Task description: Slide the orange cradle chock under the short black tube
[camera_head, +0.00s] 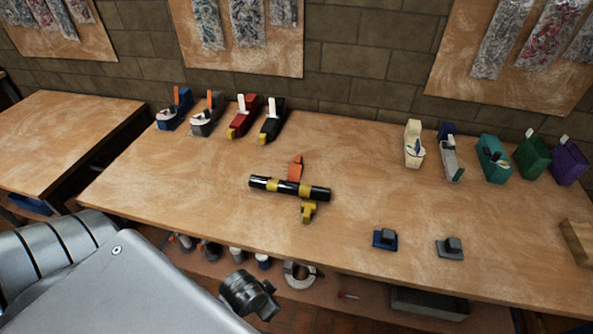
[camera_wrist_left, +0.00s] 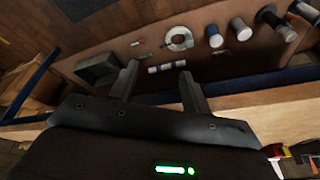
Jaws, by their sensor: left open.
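The short black tube (camera_head: 318,193) with yellow bands lies across the middle of the bench. The orange cradle chock (camera_head: 295,168) is just behind the tube, its near end close to or touching it; I cannot tell whether any of it is beneath. A yellow chock (camera_head: 308,212) sits at the tube's near side, partly hidden by it. My left gripper's fingers (camera_wrist_left: 160,86) are apart and empty in the left wrist view, which faces the under-bench shelf. In the head view my left arm is at the lower left, short of the bench. My right gripper is out of view.
A blue block (camera_head: 385,240) and a grey block (camera_head: 450,249) stand near the front edge. Several planes and coloured tools (camera_head: 493,158) line the back right, others (camera_head: 207,115) the back left. The bench top (camera_head: 180,190) left of the tube is clear.

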